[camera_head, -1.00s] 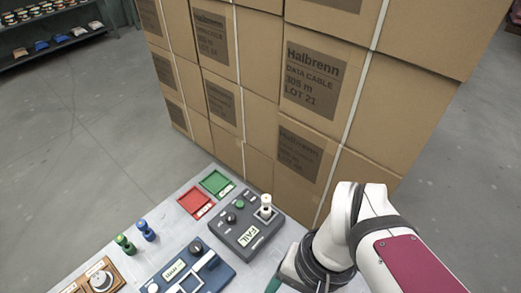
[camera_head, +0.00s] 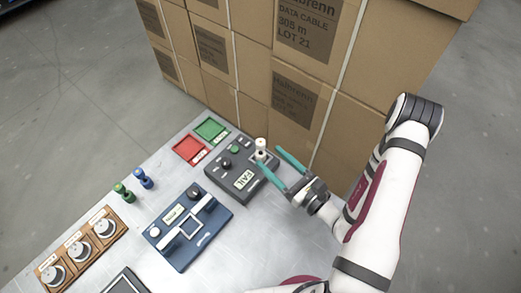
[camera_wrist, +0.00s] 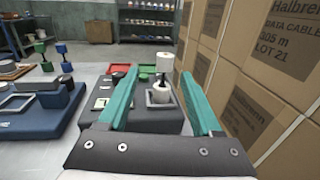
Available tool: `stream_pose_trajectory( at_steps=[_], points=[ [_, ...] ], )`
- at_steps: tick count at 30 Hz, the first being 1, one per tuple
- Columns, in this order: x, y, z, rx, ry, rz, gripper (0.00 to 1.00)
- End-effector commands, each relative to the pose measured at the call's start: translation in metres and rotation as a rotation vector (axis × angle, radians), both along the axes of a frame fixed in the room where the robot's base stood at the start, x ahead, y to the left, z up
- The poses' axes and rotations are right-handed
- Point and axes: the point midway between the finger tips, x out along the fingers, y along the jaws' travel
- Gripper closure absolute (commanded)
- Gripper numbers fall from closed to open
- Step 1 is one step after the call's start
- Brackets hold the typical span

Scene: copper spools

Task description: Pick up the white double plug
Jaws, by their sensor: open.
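The white double plug (camera_head: 261,149) stands upright at the right end of a dark grey box (camera_head: 228,182) with a label that reads FAIL. In the wrist view the plug (camera_wrist: 164,61) shows two white cylinders joined by a thin dark neck, its lower part in a square socket. My gripper (camera_head: 271,170) is open, with teal fingers pointing at the plug from the right in the head view.
A blue device (camera_head: 188,229), a red tray (camera_head: 189,150), a green tray (camera_head: 210,130) and blue and green double plugs (camera_head: 142,178) sit on the metal table (camera_head: 150,207). Stacked cartons (camera_head: 299,105) rise close behind the grey box. The table's right front is clear.

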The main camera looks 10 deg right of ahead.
Motion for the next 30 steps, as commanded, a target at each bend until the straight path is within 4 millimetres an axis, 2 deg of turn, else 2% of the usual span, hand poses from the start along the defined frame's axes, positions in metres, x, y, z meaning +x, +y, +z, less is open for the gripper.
stream_pose_trajectory(
  at_steps=[3, 8, 15, 23, 30],
  points=[
    [0.019, 0.015, 0.000, 0.000, -0.001, 0.007, 0.34],
    [0.031, 0.023, 0.002, 0.001, -0.003, 0.004, 0.34],
    [0.070, 0.043, 0.007, 0.000, -0.003, 0.006, 0.34],
    [0.076, 0.046, 0.007, 0.002, -0.001, 0.002, 0.34],
    [0.076, 0.046, 0.006, 0.001, 0.000, 0.002, 0.75]
  ],
)
